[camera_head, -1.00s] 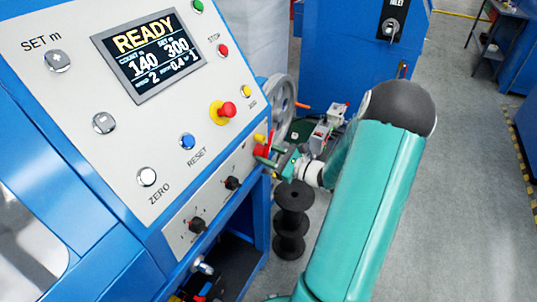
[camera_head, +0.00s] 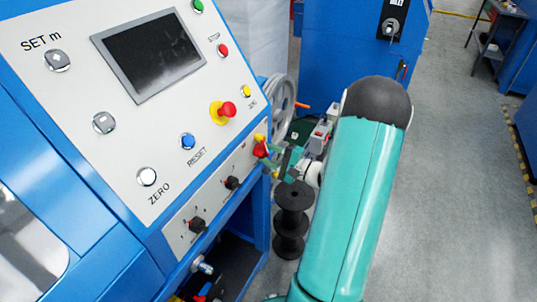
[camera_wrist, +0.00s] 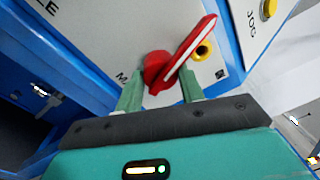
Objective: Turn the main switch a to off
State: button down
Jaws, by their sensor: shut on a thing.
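The main switch is a red rotary handle (camera_wrist: 178,57) on a yellow base, on the white lower panel of the blue machine. In the wrist view the handle slants up to the right, with a pale stripe along it. My gripper (camera_wrist: 160,88) is shut on the red handle, one green finger on each side of its lower part. In the head view the red switch (camera_head: 260,149) shows at the panel's right end, with my gripper (camera_head: 272,157) at it. The display (camera_head: 152,57) above is dark.
A red emergency knob (camera_head: 227,109), a blue reset button (camera_head: 187,141) and two black knobs, one of them the lower knob (camera_head: 197,224), are on the panels nearby. Black spools (camera_head: 292,215) stand below my gripper. Grey floor lies open at right.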

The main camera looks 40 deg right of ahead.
jog(key=n, duration=0.5)
jog(key=shift+n+y, duration=0.3)
jog(key=shift+n, duration=0.6)
jog(key=shift+a+f, duration=0.1)
jog(key=shift+a, duration=0.05)
jog(key=c, duration=0.9)
grip_release()
